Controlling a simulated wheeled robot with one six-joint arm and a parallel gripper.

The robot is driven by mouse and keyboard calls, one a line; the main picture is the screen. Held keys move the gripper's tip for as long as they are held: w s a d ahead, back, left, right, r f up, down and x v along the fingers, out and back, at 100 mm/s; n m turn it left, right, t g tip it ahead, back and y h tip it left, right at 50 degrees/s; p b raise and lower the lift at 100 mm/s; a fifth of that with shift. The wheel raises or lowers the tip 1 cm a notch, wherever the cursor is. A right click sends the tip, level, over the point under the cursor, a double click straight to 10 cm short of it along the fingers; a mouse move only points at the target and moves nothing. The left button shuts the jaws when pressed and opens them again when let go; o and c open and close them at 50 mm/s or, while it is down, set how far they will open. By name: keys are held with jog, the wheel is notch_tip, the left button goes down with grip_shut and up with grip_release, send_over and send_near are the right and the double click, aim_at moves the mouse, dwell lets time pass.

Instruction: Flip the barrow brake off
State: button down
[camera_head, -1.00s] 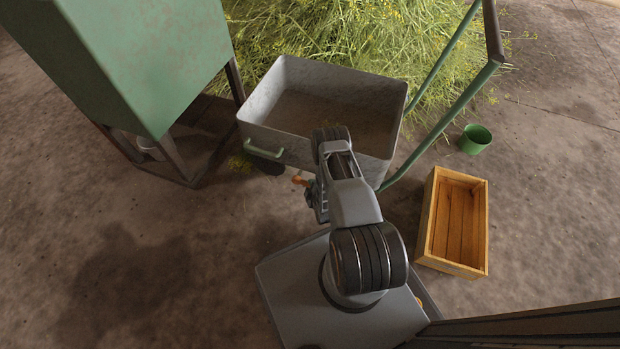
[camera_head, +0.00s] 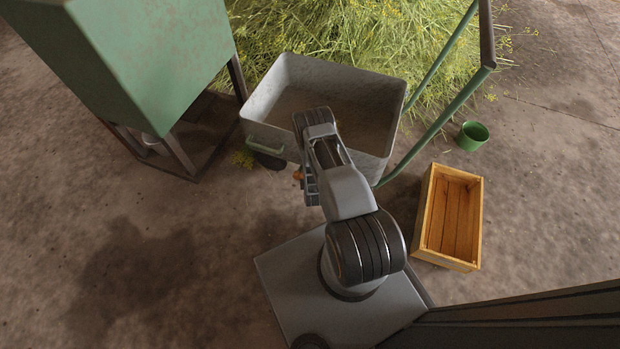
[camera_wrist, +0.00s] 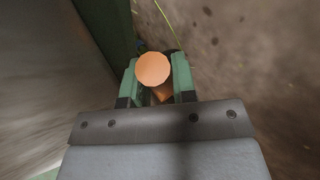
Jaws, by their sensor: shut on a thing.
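The barrow (camera_head: 365,92) is a grey metal tub with green tube handles (camera_head: 440,118), standing ahead of my arm. Its brake lever shows as a small orange piece (camera_head: 298,175) below the tub's near side, mostly hidden by my arm in the head view. In the wrist view an orange round-ended handle (camera_wrist: 153,68) sits between the green fingers of my gripper (camera_wrist: 156,80), which is shut on it. In the head view the gripper is largely hidden beside the arm's last links. The barrow's wall fills the left of the wrist view.
A green bin on dark legs (camera_head: 150,65) stands at left. A wooden crate (camera_head: 427,225) and a green bucket (camera_head: 473,136) stand on the floor at right. Cut herbs (camera_head: 350,35) are heaped behind the barrow. The floor at left front is clear.

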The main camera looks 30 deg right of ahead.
jog(key=c, duration=0.9)
grip_release()
jog(key=shift+w, duration=0.1)
jog(key=shift+r, duration=0.1)
